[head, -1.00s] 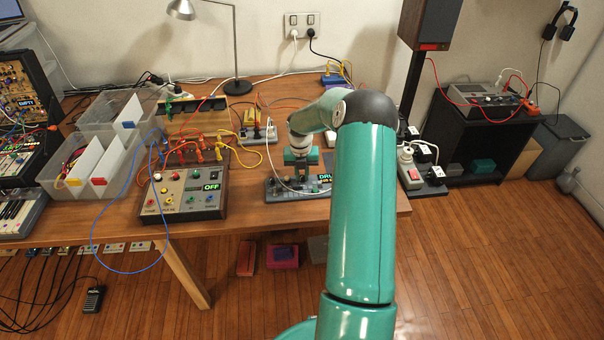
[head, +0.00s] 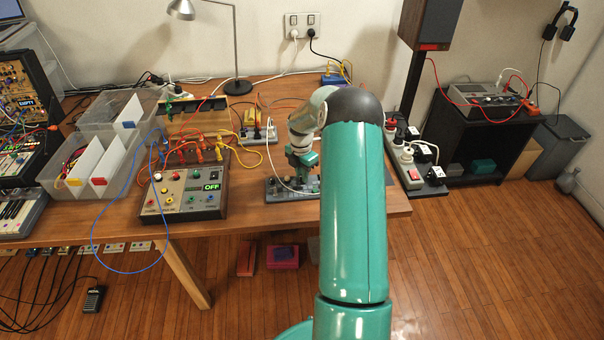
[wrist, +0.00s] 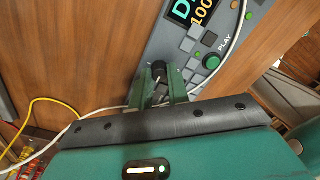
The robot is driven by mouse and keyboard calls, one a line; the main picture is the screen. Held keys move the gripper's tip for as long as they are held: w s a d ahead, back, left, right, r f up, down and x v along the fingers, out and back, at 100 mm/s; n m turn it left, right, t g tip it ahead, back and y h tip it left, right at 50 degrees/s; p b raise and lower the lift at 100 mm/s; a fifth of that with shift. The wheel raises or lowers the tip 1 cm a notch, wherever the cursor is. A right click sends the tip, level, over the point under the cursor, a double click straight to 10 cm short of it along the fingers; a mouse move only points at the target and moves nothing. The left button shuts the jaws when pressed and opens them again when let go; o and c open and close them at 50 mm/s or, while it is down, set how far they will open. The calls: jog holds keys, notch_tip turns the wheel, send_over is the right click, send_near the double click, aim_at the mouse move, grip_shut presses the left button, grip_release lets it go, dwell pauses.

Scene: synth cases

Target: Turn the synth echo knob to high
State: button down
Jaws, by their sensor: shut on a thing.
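A grey drum machine (head: 278,193) lies at the table's front edge, partly hidden behind my arm. In the wrist view, the machine (wrist: 165,40) shows a lit display reading "D" and "100", square pads and a green button marked PLAY. A black knob (wrist: 158,66) with a light mark stands near its end. My gripper (wrist: 158,82) is shut on this knob, with a green finger on either side. In the head view, my gripper (head: 303,168) is over the machine and tilted. I cannot read any label that names the knob as echo.
A panel box (head: 184,192) with an OFF display and orange and yellow cables stands to the left. A blue cable (head: 93,225) hangs over the front edge. Clear bins (head: 70,165) stand farther left. A white cable (wrist: 225,62) crosses the drum machine close to my fingers.

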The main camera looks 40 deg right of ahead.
jog(key=m, duration=0.6)
jog(key=shift+m, duration=0.3)
jog(key=m, duration=0.5)
jog(key=shift+d, duration=0.1)
jog(key=m, duration=0.5)
jog(key=shift+m, duration=0.4)
jog(key=m, duration=0.5)
jog(key=shift+t, duration=0.3)
jog(key=m, duration=1.6)
jog(key=shift+s+m, duration=0.1)
jog(key=shift+m, duration=0.3)
jog(key=m, duration=0.5)
jog(key=shift+m, duration=0.3)
